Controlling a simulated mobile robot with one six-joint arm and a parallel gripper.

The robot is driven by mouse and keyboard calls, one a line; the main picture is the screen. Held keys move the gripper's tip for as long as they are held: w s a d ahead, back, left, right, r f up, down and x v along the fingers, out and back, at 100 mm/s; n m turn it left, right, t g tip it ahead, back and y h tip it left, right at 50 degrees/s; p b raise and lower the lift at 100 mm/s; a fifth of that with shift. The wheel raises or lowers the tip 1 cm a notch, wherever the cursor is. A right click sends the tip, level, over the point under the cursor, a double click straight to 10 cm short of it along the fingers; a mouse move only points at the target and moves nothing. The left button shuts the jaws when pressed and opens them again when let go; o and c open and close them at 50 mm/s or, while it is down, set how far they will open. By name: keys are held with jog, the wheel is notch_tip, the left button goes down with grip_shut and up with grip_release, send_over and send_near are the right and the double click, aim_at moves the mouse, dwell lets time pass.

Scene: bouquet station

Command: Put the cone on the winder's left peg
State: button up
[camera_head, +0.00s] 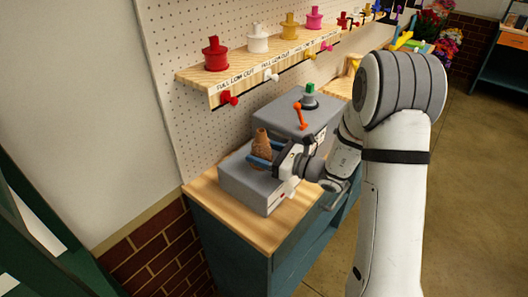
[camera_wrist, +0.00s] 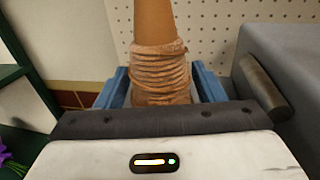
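The cone (camera_head: 261,139) is brown with pale twine wound around its lower part. It stands upright over the front grey box (camera_head: 240,182) of the winder on the bench. It also fills the middle of the wrist view (camera_wrist: 160,68). My gripper (camera_head: 260,161) has blue fingers, one on each side of the wound part, and they look shut on it. The cone's base is hidden behind my gripper, so I cannot tell whether it sits on a peg. A dark cylinder (camera_wrist: 262,86) sticks out beside a grey box at right in the wrist view.
A second grey box (camera_head: 290,118) behind carries an orange lever (camera_head: 300,115) and a green-topped knob (camera_head: 309,94). A wooden shelf (camera_head: 250,72) on the pegboard holds colored spools above. The bench's front left corner (camera_head: 215,195) is bare.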

jog(key=shift+o, duration=0.6)
jog(key=shift+r, duration=0.15)
jog(key=b+v, duration=0.3)
jog(key=v, duration=0.9)
jog(key=s+a+n+g+h, duration=0.2)
jog(key=s+n+g+h, duration=0.15)
jog(key=s+n, duration=0.35)
jog(key=s+a+n+g+h, duration=0.3)
jog(key=s+n+g, duration=0.25)
jog(key=s, duration=0.35)
jog(key=s+d+r+n+t+h, duration=0.1)
jog(key=s+d+n+t+h, duration=0.1)
jog(key=d+n+h, duration=0.3)
jog(key=s+d+r+n+t+h, duration=0.2)
jog(key=s+d+n+h, duration=0.1)
jog(key=d+n+h, duration=0.1)
jog(key=shift+d+r+n+h, duration=0.3)
jog(key=shift+d+n+h, duration=0.05)
jog(key=shift+d+n, duration=0.55)
